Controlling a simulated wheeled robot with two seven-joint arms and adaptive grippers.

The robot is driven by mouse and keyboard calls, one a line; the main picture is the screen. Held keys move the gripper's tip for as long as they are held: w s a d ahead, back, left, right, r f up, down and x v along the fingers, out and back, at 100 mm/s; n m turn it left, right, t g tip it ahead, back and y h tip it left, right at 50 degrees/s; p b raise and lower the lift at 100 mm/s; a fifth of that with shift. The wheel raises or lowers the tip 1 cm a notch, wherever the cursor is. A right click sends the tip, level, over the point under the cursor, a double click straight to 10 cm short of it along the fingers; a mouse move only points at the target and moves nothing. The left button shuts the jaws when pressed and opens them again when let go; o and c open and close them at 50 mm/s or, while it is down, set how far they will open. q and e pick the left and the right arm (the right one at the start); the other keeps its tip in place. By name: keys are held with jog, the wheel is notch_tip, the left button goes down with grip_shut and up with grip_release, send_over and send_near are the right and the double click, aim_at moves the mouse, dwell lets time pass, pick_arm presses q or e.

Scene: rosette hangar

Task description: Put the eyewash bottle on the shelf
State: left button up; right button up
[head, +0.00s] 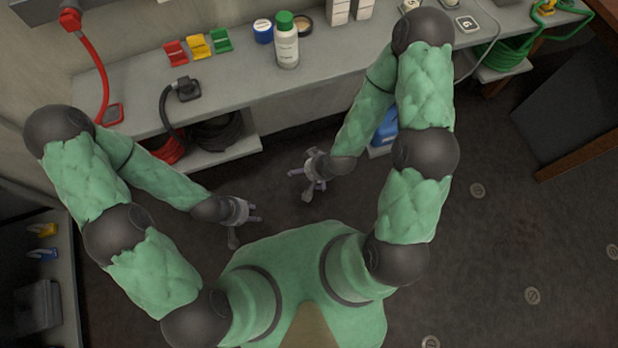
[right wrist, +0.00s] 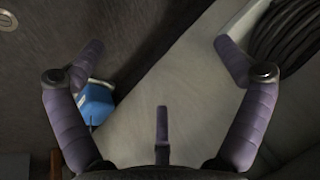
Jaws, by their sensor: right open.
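The eyewash bottle seems to be the white bottle with a green cap (head: 287,48), upright on the grey workbench (head: 340,62) in the head view. Below the bench is a low grey shelf (head: 236,146) with coiled hoses on its left part. My right gripper (head: 314,188) is open and empty, over the floor in front of the bench and well short of the bottle. Its spread fingers also show in the right wrist view (right wrist: 160,75), with nothing between them. My left gripper (head: 249,220) is further left, also apart from the bench, its fingers spread and empty.
Beside the bottle stand a blue-lidded tub (head: 263,31) and a small round tin (head: 303,23). Red, yellow and green holders (head: 198,46) and a black plug (head: 187,89) lie further left. A blue container (head: 386,130) is low, behind my right forearm. White boxes (head: 339,10) stand at the back.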

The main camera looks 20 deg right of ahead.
jog(key=s+a+f+g, duration=0.1)
jog(key=s+f+g, duration=0.2)
jog(key=s, duration=0.4)
jog(key=shift+a+f+m+y, duration=0.25)
jog(key=shift+a+m+y, duration=0.05)
jog(key=shift+a+m, duration=0.1)
